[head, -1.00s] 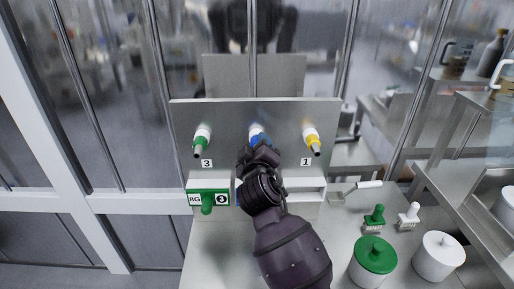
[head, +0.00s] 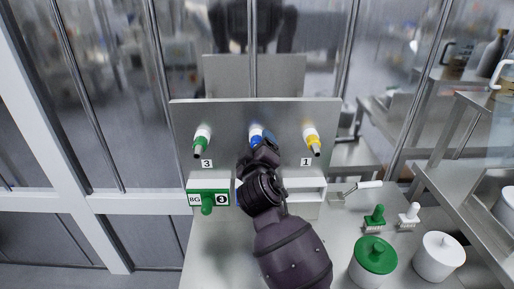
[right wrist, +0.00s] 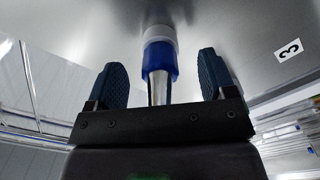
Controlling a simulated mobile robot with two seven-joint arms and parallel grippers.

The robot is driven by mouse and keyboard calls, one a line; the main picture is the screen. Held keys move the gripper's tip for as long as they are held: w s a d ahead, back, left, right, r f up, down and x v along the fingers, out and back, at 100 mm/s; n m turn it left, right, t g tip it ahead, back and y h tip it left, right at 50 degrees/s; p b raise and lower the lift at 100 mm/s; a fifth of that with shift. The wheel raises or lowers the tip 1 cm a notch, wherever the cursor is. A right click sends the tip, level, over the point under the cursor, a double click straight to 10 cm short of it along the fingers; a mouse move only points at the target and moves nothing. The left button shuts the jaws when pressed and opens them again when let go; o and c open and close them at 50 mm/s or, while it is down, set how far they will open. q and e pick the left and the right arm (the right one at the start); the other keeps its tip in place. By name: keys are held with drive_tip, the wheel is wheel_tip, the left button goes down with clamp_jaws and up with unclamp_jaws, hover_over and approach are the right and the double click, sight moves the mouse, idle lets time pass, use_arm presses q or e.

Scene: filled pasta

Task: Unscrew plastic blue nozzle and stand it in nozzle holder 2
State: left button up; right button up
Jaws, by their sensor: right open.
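The plastic blue nozzle (head: 256,139) sits on a white collar on the middle of the metal panel. The right wrist view shows its blue body (right wrist: 160,57) and metal tip pointing towards my gripper. My right gripper (head: 263,152) is in front of the nozzle. Its two dark fingers are open, one on each side of the nozzle, with gaps between fingers and nozzle. Nozzle holder 2 cannot be made out; my right arm covers the middle of the holder row. My left gripper is not in view.
A green nozzle (head: 200,146) above label 3 and a yellow nozzle (head: 311,142) above label 1 flank the blue one. A green-lidded jar (head: 375,256), a white jar (head: 438,258) and brushes stand at right.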

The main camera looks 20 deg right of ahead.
drive_tip(key=shift+s, duration=0.15)
idle(0.3)
drive_tip(key=v, duration=0.6)
drive_tip(key=shift+s+p, duration=0.35)
drive_tip(key=shift+p, duration=0.05)
drive_tip(key=shift+a, duration=0.1)
idle(0.5)
